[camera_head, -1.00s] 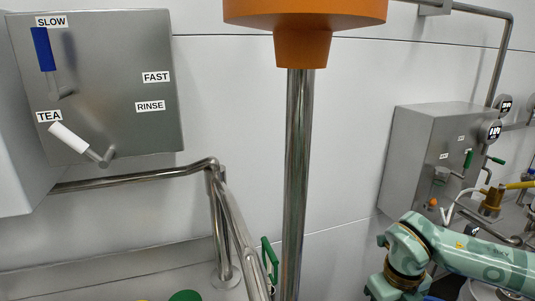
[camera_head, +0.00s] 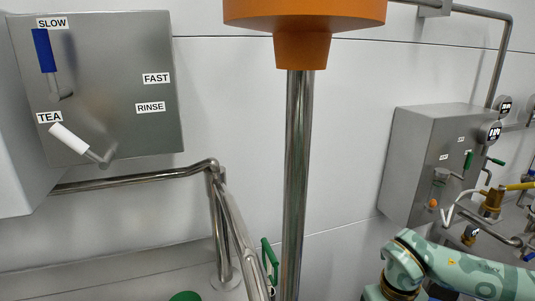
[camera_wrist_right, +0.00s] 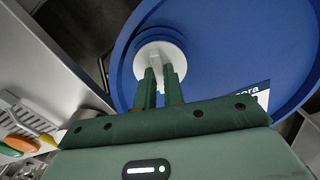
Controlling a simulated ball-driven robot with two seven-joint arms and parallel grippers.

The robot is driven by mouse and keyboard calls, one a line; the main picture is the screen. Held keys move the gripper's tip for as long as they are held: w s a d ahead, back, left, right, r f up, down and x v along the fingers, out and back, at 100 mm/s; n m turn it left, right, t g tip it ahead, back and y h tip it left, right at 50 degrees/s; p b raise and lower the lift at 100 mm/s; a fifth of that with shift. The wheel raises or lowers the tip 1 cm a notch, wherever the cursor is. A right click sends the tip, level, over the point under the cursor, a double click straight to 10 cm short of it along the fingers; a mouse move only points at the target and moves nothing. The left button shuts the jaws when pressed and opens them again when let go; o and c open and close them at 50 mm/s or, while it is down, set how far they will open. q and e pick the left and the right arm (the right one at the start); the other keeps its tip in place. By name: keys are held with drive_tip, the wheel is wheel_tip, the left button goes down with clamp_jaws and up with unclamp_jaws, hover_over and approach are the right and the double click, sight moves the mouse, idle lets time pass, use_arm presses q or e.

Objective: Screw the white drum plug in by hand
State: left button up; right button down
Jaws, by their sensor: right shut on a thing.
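The white drum plug (camera_wrist_right: 176,52) shows as a round white disc on the blue drum top (camera_wrist_right: 225,45) in the right wrist view. My right gripper (camera_wrist_right: 160,76) has its two green fingers at the plug, shut on its middle part, which lies between the fingertips. The fingers hide part of the plug, and I cannot tell how deep it sits in the drum. In the head view only my right arm shows at the lower right; its gripper, the drum and the plug are out of that picture. My left gripper is in neither view.
A steel panel (camera_head: 120,60) with blue and white levers hangs at the left. A steel post (camera_head: 297,180) under an orange body (camera_head: 305,12) stands in the middle. Bent steel rails (camera_head: 130,175) run beside it. A steel box (camera_head: 412,160) and pipes are at the right.

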drive_tip(key=shift+r+m, duration=0.2)
drive_tip(key=shift+m, duration=0.3)
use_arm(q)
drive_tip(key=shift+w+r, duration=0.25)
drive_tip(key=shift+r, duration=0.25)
use_arm(e)
drive_tip(key=shift+f+m, duration=0.25)
drive_tip(key=shift+m, duration=0.05)
drive_tip(key=shift+r+m+p, duration=0.3)
drive_tip(key=shift+m+p, duration=0.7)
drive_tip(key=shift+p, duration=0.15)
drive_tip(key=shift+f+m, duration=0.1)
drive_tip(key=shift+m, duration=0.3)
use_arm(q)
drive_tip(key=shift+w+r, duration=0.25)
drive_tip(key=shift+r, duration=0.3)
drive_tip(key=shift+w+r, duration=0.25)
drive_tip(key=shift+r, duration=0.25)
use_arm(e)
drive_tip(key=shift+f+m, duration=0.2)
drive_tip(key=shift+m, duration=0.1)
